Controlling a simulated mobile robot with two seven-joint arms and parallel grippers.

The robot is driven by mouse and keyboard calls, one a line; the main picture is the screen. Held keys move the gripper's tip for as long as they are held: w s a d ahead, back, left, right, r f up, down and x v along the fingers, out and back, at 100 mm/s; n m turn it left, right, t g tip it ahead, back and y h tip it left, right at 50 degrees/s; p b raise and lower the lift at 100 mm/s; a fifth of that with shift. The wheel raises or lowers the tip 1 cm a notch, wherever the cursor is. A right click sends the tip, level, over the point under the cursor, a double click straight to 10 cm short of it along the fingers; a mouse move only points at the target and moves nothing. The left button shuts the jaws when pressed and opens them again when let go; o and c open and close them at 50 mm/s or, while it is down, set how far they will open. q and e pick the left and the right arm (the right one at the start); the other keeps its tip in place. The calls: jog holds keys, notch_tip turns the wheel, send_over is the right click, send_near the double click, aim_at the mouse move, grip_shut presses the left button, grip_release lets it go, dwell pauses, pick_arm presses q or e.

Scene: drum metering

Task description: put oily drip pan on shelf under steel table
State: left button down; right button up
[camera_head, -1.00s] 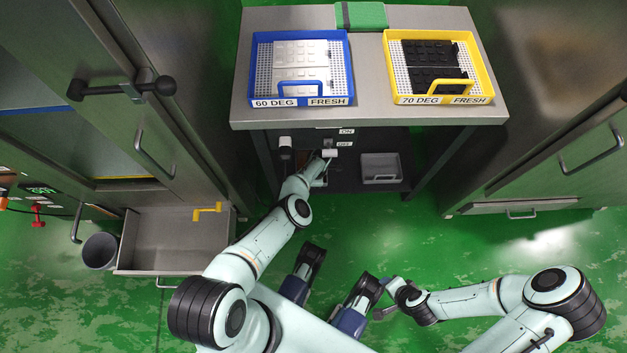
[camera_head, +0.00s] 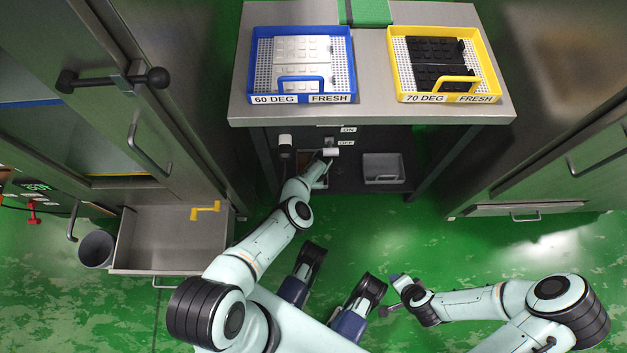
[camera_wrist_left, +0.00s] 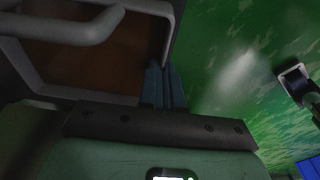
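The drip pan (camera_wrist_left: 95,60) shows in the left wrist view with a brown inside, grey rim and thick grey handle bar. In the head view only a brown and grey part (camera_head: 308,157) shows, under the left side of the steel table (camera_head: 370,111), partly behind my left arm. My left gripper (camera_wrist_left: 164,85) is at the pan's near right corner, its fingers close together; whether they pinch the rim is unclear. The handle bar is apart from the fingers. The dark shelf (camera_head: 345,181) is under the table. My right gripper (camera_head: 397,284) is over the floor, its fingers unclear.
A grey bin (camera_head: 382,168) stands on the shelf to the right. A blue tray (camera_head: 302,99) and a yellow tray (camera_head: 450,98) stand on the tabletop. An open drawer (camera_head: 165,267) and a grey bucket (camera_head: 97,250) are at left. Green floor is clear at right.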

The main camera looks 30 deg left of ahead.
pick_arm(q)
jog(key=shift+f+b, duration=0.4)
jog(key=shift+f, duration=0.1)
jog(key=c, duration=1.2)
grip_release()
jog(key=shift+c, duration=0.2)
